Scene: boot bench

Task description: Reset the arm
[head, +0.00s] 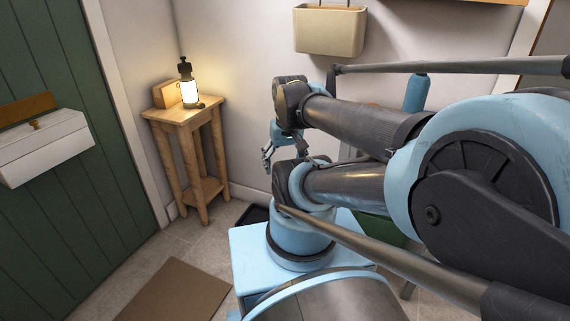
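My arm is light blue and dark grey. It fills the right and middle of the head view, folded with its links stacked close to my body. My gripper (267,157) shows small, just left of the arm's elbow parts. It points downward in front of the pale wall. Its fingers are small and partly hidden by the arm, so I cannot tell whether they are open or shut. I see nothing held in it.
A wooden side table (188,116) with a lit lantern (187,92) stands in the corner. A white box (44,147) hangs on the green door (60,215). A beige bin (329,32) hangs on the wall. A brown mat (176,293) lies on the tiled floor, which is otherwise clear at left.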

